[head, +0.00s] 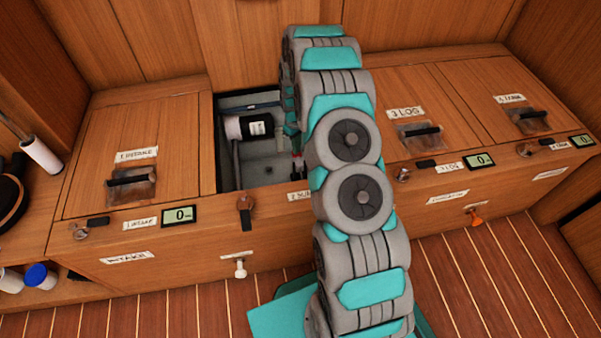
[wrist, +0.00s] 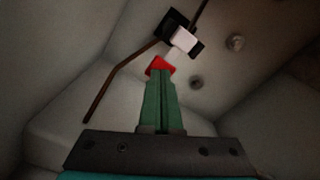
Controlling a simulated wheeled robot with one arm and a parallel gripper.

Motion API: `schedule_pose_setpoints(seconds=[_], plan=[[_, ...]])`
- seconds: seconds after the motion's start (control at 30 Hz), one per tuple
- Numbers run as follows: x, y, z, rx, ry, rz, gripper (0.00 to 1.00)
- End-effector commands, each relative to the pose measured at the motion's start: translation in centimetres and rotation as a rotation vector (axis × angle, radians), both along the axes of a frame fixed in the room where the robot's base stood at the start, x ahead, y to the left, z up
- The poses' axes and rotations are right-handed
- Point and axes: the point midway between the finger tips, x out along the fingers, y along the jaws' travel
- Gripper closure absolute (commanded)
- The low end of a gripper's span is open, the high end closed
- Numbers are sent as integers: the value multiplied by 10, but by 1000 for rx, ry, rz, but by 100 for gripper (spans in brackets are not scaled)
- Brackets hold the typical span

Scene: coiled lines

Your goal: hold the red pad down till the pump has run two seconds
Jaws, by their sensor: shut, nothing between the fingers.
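The red pad (wrist: 160,65) shows in the wrist view just past my fingertips, partly hidden by them. My gripper (wrist: 159,76) is shut and empty, its green fingers together with their tips at the pad. Whether they press it down or only touch it I cannot tell. A white and black block (wrist: 184,41) sits just beyond the pad, with a thin brown rod (wrist: 125,75) beside it. In the head view my arm reaches into the open compartment (head: 222,160) and hides most of its right side. I cannot tell from these frames whether the pump is running.
A dark cylinder with a white label (head: 256,128) is inside the open compartment. Closed wooden lids with latches flank it, the intake lid (head: 90,180) on the left and the log lid (head: 455,125) on the right. Small displays (head: 180,215) line the front edge.

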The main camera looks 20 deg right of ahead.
Motion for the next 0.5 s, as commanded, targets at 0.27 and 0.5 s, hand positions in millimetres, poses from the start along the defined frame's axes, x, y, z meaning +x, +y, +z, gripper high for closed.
schedule_pose_setpoints(seconds=[0.27, 0.5], plan=[[0, 0, -8, 0, 0, 0, 100], [0, 0, -15, 1, 1, 0, 100]])
